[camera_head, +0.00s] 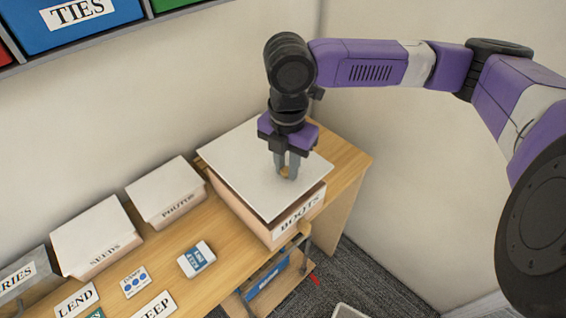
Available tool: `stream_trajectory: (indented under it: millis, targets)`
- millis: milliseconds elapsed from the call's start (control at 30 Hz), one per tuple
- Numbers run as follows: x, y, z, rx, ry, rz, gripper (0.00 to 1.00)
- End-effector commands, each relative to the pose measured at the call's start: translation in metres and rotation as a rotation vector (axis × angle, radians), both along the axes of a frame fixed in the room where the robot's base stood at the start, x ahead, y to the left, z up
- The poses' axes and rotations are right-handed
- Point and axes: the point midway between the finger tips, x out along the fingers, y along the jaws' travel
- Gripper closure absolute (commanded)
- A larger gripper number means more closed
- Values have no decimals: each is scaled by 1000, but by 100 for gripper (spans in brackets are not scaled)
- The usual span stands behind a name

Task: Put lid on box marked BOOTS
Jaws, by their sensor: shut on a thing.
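The box marked BOOTS (285,226) stands at the right end of the wooden table, its label facing the front. A white lid (238,158) lies over the top of the box and looks slightly turned against it. I cannot tell whether it is fully seated. My gripper (287,173) points down over the right part of the lid. Its fingers are shut on a small tan knob (285,172) on the lid, mostly hidden between the fingertips.
Lidded boxes marked PHOTOS (165,191) and SEEDS (97,237) stand to the left. A small white and blue item (196,259) and cards such as LEND (77,302) lie on the table (222,235). A blue TIES bin (75,25) is on a shelf above. Walls close in behind and right.

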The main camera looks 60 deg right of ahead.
Motion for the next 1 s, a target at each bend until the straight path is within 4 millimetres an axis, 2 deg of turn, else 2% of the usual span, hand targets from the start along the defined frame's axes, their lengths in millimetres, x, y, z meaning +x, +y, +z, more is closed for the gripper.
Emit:
stream_trajectory:
  millis: [267,700,1000]
  targets:
    - [0,-1,-5,-3,0,-1,100]
    - [0,-1,-36,-3,-1,-1,100]
    - [0,-2,-39,-4,-1,-2,100]
